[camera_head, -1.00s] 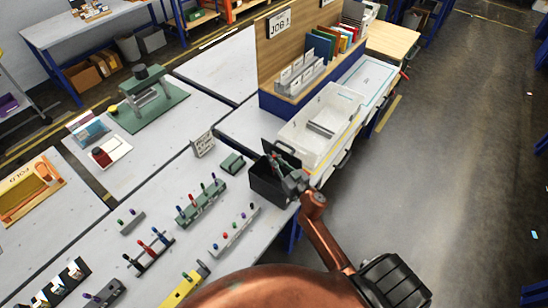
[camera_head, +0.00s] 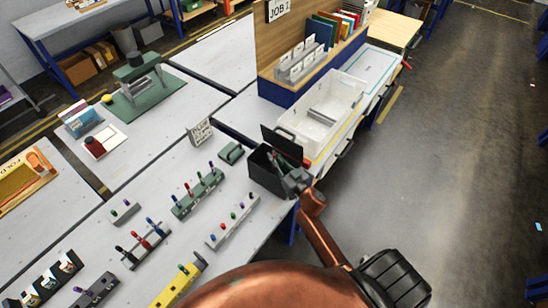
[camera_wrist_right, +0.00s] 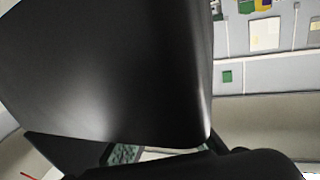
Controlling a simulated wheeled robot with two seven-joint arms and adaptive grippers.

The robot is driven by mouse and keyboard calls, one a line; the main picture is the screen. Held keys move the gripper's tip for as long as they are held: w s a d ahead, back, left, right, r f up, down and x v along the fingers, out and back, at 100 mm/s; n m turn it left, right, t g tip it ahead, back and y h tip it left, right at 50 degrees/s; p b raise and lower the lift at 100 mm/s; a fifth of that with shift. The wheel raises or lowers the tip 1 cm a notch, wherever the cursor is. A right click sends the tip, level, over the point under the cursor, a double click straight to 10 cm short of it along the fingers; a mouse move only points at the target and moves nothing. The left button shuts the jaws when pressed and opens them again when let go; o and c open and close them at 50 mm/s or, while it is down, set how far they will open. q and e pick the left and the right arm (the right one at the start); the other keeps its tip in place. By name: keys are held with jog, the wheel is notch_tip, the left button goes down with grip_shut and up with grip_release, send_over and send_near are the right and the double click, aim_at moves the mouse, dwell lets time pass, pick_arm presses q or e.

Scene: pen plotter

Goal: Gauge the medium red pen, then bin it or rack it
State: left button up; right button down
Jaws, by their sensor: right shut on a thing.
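My right gripper (camera_head: 284,169) is at the black bin (camera_head: 265,183) on the near edge of the bench, with its fingers over the bin's opening. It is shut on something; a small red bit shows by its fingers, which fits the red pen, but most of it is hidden. A dark panel (camera_head: 283,144) stands behind the opening. In the right wrist view a large black panel (camera_wrist_right: 110,70) fills the left and hides what the fingers hold. The yellow block (camera_head: 180,287), perhaps the gauge, lies at the bottom. My left gripper is not in view.
A dark rack (camera_head: 143,246), a green rack (camera_head: 198,196) and a pale strip (camera_head: 232,222) hold coloured pens. A small green block (camera_head: 231,153) sits left of the bin. A white tray (camera_head: 322,112) stands behind it.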

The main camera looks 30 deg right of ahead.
jog(key=shift+f, duration=0.1)
jog(key=c, duration=2)
grip_release()
jog(key=shift+o, duration=0.2)
jog(key=shift+s+f, duration=0.1)
jog(key=s, duration=1.1)
jog(key=shift+s+d+r, duration=0.2)
jog(key=shift+s+d, duration=0.2)
